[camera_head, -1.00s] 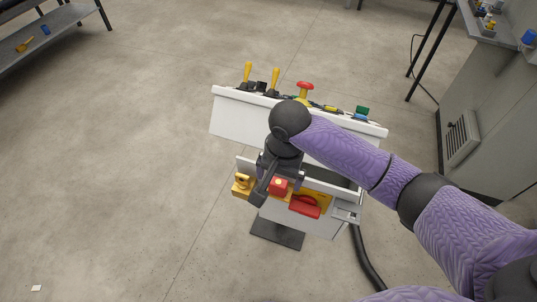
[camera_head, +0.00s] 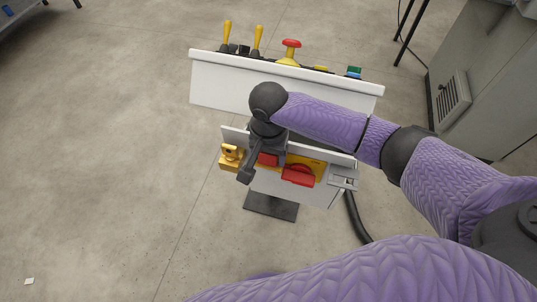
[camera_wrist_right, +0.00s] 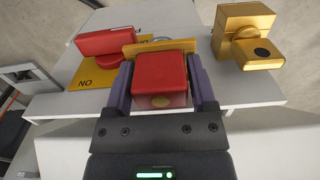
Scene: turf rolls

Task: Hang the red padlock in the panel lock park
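The red padlock (camera_wrist_right: 160,80) sits between the two fingers of my right gripper (camera_wrist_right: 163,85), which look closed on its sides. In the head view the padlock (camera_head: 267,159) shows partly behind my right gripper (camera_head: 256,167), at the front of the white lower panel (camera_head: 283,187). A yellow bar (camera_wrist_right: 158,47) lies just beyond the padlock, with a bit of silver shackle behind it. I cannot tell whether the shackle passes through the bar. Which part is the lock park is not clear. My left gripper is out of view.
A red handle (camera_head: 298,174) on a yellow plate is right of the padlock, and a brass-coloured block (camera_head: 230,155) is left of it. A grey latch (camera_head: 343,180) is at the panel's right end. A white console (camera_head: 285,86) with levers and a red button stands behind.

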